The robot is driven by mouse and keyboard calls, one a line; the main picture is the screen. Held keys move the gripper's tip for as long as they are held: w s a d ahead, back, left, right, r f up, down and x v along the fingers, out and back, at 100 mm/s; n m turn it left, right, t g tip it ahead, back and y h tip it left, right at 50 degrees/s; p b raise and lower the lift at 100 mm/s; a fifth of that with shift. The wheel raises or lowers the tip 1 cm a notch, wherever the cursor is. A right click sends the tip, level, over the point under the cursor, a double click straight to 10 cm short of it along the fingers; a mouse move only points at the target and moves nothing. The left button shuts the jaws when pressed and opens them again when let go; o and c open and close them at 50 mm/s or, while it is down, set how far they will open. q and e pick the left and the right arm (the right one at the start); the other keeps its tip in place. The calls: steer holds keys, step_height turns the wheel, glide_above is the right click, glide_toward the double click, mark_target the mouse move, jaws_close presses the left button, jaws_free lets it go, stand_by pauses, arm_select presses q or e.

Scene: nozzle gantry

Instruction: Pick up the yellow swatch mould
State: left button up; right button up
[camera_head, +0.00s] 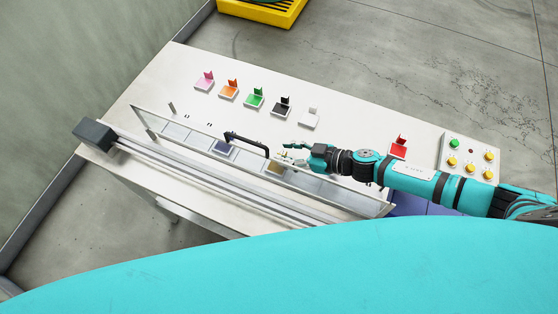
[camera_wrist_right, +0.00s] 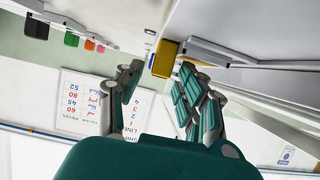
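The yellow swatch mould (camera_wrist_right: 165,60) shows in the right wrist view as a small yellow block, beyond my fingertips and between their lines. In the head view a small tan-yellow square (camera_head: 275,167), probably the same mould, sits in the long channel, just left of and below my right gripper (camera_head: 291,153). In the right wrist view my right gripper (camera_wrist_right: 158,82) has its fingers spread with a clear gap and nothing between them. Contact with the mould is not visible. My left gripper is in neither view.
Pink (camera_head: 206,81), orange (camera_head: 229,90), green (camera_head: 254,98), black (camera_head: 281,106) and white (camera_head: 310,117) swatch stands line the table's back. A dark arched handle (camera_head: 247,141) rises left of my gripper. A red stand (camera_head: 398,147) and button panel (camera_head: 469,158) are at right. A rail (camera_head: 190,173) runs in front.

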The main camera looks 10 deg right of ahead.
jaws_close()
stand_by(0.3)
